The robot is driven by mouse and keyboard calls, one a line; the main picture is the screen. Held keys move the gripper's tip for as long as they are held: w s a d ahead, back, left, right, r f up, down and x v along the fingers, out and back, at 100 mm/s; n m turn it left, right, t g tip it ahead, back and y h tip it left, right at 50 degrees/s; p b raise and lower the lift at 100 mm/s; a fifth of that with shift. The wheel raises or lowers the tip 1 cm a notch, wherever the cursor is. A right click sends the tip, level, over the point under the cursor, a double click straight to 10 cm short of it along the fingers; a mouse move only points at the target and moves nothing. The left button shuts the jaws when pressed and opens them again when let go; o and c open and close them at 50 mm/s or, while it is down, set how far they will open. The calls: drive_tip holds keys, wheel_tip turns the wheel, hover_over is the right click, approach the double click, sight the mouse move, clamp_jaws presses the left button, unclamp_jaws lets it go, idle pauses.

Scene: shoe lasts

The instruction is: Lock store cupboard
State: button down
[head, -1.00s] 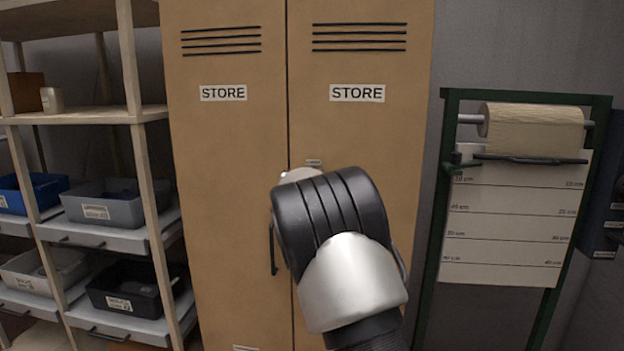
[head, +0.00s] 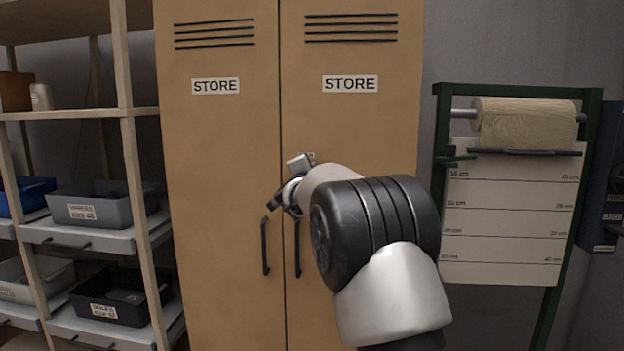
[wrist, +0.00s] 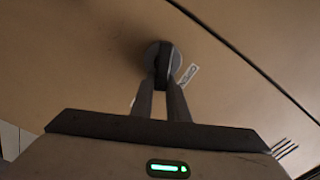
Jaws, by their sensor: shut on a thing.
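The tan store cupboard (head: 220,150) stands ahead with both doors closed, a thin seam (head: 282,110) between them. Each door has a STORE label and a dark upright handle, left (head: 265,246) and right (head: 297,258). My gripper (head: 277,202) is at the doors near the seam, above the handles. In the wrist view my gripper (wrist: 163,84) has its fingers close together on a dark turn knob (wrist: 164,56) standing on a round grey lock plate (wrist: 151,50). A small pale label (wrist: 189,73) is beside it. In the head view my arm hides the lock.
Shelving with grey, black and blue bins (head: 95,208) stands at the left. A green-framed paper roll stand (head: 525,125) with a measuring sheet is at the right, close to my arm. Grey wall shows between cupboard and stand.

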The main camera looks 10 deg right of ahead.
drive_tip(key=shift+d+f+m+b, duration=0.1)
drive_tip(key=shift+f+m+b, duration=0.2)
drive_tip(key=shift+m+b, duration=0.65)
drive_tip(key=shift+f+m+b, duration=0.3)
drive_tip(key=shift+m+b, duration=0.2)
drive_tip(key=shift+m, duration=0.85)
drive_tip(key=c, duration=1.7)
unclamp_jaws()
drive_tip(key=shift+s, duration=0.1)
drive_tip(key=v, duration=1.7)
drive_tip(key=shift+s, duration=0.15)
drive_tip(key=shift+r, duration=0.1)
